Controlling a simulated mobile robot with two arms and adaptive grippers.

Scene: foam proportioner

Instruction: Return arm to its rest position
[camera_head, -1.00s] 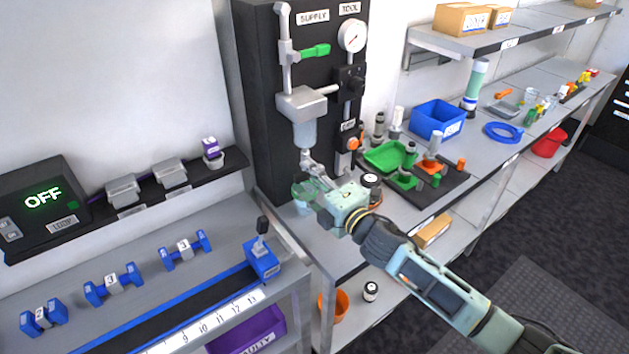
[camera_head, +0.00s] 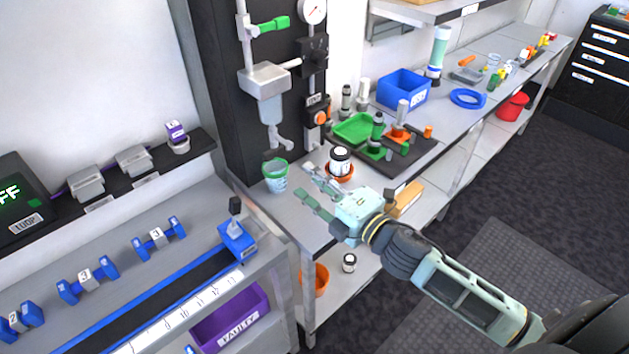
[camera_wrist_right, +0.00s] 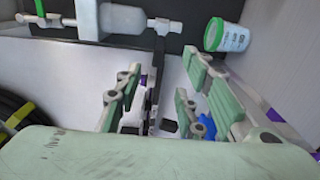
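My right arm reaches in from the lower right in the head view. Its gripper (camera_head: 311,187) is open and empty, above the front part of the bench just right of a white and green cup (camera_head: 276,176). The cup stands upright on the bench under the dispenser spout and apart from the fingers. In the right wrist view the two green fingers (camera_wrist_right: 158,95) are spread with nothing between them, and the cup (camera_wrist_right: 227,36) shows at the upper right. My left gripper is not in view.
A black dispenser panel (camera_head: 217,90) stands behind the cup. A white jar (camera_head: 340,160) in an orange holder is close behind the gripper. A green tray (camera_head: 357,128) and a blue bin (camera_head: 403,90) are farther back. Open floor (camera_head: 540,200) lies to the right.

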